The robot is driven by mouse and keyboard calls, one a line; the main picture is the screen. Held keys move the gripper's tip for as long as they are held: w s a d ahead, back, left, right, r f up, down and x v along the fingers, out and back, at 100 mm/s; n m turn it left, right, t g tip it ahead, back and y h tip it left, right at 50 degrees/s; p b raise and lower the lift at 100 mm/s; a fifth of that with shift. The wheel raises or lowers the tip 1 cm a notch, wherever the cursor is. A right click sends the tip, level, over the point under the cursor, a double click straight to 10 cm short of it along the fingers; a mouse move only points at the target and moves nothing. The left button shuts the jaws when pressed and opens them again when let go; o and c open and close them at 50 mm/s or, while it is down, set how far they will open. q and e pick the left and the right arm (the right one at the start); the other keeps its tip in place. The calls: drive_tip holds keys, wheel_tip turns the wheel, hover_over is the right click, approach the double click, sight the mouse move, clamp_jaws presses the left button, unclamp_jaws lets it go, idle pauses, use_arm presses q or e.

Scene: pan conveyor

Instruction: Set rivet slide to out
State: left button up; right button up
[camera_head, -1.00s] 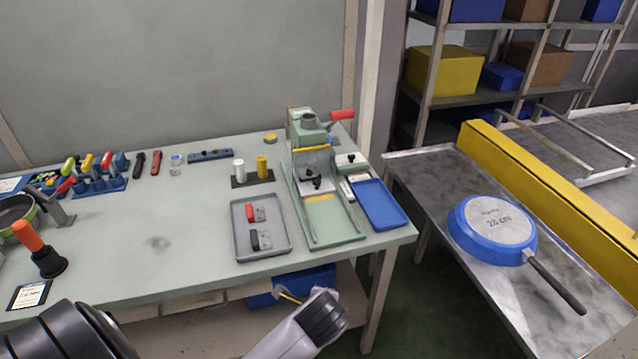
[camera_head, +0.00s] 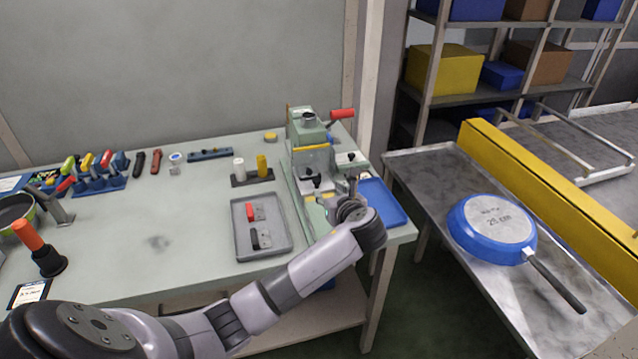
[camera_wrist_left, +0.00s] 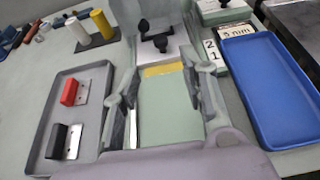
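The green rivet press (camera_head: 306,135) stands at the right end of the table; it has a red-handled lever (camera_head: 342,114). Its metal slide plate with black knobs (camera_head: 313,182) sits under the press head. The plate and knobs also show at the top middle of the left wrist view (camera_wrist_left: 157,44). My left gripper (camera_head: 352,186) is over the front right of the press bed, partly hidden by its own wrist. In the left wrist view its fingers (camera_wrist_left: 160,88) are spread apart with nothing between them, in front of the slide. My right gripper is out of view.
A grey tray (camera_head: 283,249) with a red-handled and a black-handled piece lies left of the press. A blue tray (camera_head: 388,212) lies right of it. White and yellow cylinders (camera_head: 262,166) stand behind the grey tray. A blue pan (camera_head: 468,240) lies on the metal side table.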

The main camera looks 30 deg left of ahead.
sight(318, 181)
use_arm(q)
drive_tip(key=x, duration=1.1)
drive_tip(key=shift+w+f+b, duration=0.1)
drive_tip(key=shift+f+b, duration=0.05)
drive_tip(key=shift+b, duration=0.2)
clamp_jaws()
